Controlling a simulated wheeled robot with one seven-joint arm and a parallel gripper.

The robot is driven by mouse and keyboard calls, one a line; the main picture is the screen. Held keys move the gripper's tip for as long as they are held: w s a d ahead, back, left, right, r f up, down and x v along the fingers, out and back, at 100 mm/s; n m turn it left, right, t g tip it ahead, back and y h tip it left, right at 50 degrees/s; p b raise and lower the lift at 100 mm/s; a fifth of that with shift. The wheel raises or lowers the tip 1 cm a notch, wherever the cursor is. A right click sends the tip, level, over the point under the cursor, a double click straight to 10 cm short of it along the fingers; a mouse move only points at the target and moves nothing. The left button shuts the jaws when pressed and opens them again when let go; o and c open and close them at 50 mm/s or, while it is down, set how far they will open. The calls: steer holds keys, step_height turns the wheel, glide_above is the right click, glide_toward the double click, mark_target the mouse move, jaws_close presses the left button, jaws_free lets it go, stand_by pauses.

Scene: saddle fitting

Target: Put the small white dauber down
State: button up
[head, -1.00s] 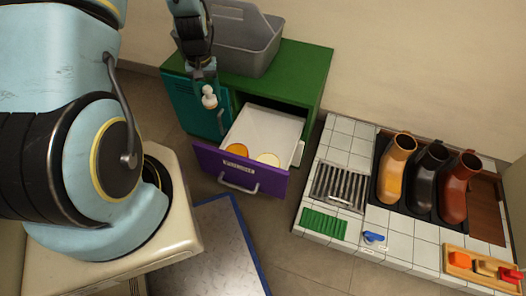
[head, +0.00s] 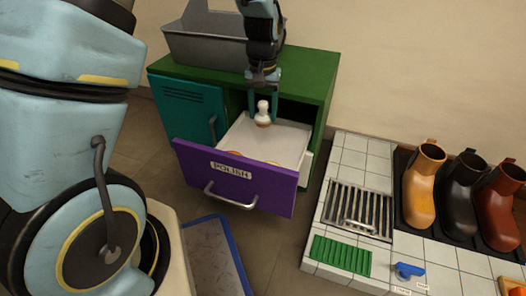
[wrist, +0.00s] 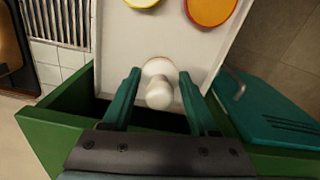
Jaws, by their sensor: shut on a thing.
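My gripper (head: 263,108) is shut on the small white dauber (head: 263,112), upright between the fingers with its round knob up. It also shows in the wrist view, where the dauber (wrist: 159,92) sits between the teal fingers over the white drawer floor. The open purple drawer (head: 232,178), labelled POLISH, is below my gripper. I cannot tell whether the dauber's base touches the drawer floor. A yellow round tin (wrist: 142,2) and an orange round tin (wrist: 209,9) lie towards the drawer's front, mostly hidden by the front panel in the head view.
The green cabinet (head: 318,72) holds the drawer; its teal door (head: 185,105) is at the left, and a grey caddy (head: 200,48) stands on top. To the right, a tiled counter carries a metal grate (head: 358,212), a green mat (head: 341,255) and several boots.

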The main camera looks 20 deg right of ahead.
step_height(320, 180, down, 10)
steer(key=b, duration=0.4)
steer(key=shift+r+b, duration=0.2)
steer(key=shift+b, duration=0.2)
steer(key=shift+r, duration=0.1)
steer(key=o, duration=1.3)
